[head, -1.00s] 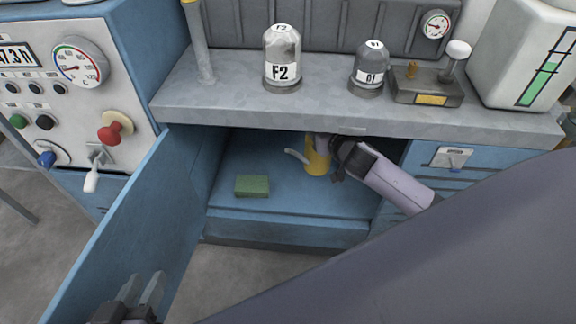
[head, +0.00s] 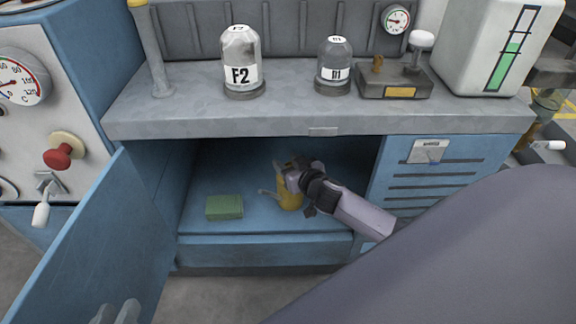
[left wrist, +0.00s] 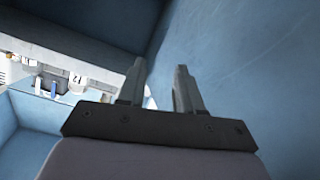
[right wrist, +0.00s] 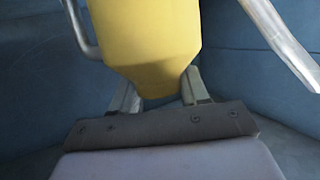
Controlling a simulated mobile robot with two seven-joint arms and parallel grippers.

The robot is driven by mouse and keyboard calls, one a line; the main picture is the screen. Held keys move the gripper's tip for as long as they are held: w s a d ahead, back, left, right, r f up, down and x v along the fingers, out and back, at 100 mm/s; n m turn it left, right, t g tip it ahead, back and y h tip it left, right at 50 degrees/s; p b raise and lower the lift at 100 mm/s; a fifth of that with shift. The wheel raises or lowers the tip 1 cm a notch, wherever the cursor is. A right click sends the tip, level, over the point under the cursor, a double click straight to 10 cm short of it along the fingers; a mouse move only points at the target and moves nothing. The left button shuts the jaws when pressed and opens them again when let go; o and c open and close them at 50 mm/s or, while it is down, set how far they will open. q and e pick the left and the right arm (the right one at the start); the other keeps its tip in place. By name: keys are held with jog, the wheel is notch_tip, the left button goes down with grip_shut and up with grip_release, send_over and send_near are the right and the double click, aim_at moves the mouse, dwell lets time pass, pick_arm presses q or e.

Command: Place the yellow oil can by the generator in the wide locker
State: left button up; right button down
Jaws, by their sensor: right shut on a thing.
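The yellow oil can (head: 289,198) is inside the open locker (head: 262,240) under the bench, with its spout toward the left. My right gripper (head: 295,178) reaches into the locker from the right and is shut on the can. In the right wrist view the can (right wrist: 150,35) sits between the fingers (right wrist: 160,90), with grey metal parts at both sides. Whether the can's base touches the locker floor is hard to tell. My left gripper (head: 118,312) is at the bottom left by the locker door. In the left wrist view its fingers (left wrist: 160,85) are apart and empty.
A green block (head: 224,207) lies on the locker floor left of the can. The blue locker door (head: 110,240) stands open at the left. The worktop (head: 190,110) above carries the F2 jar (head: 241,65) and another labelled jar (head: 334,68). A slatted blue panel (head: 435,180) borders the right.

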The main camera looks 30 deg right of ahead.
jog(key=c, duration=0.6)
grip_release()
jog(key=shift+f, duration=0.15)
jog(key=shift+o, duration=0.2)
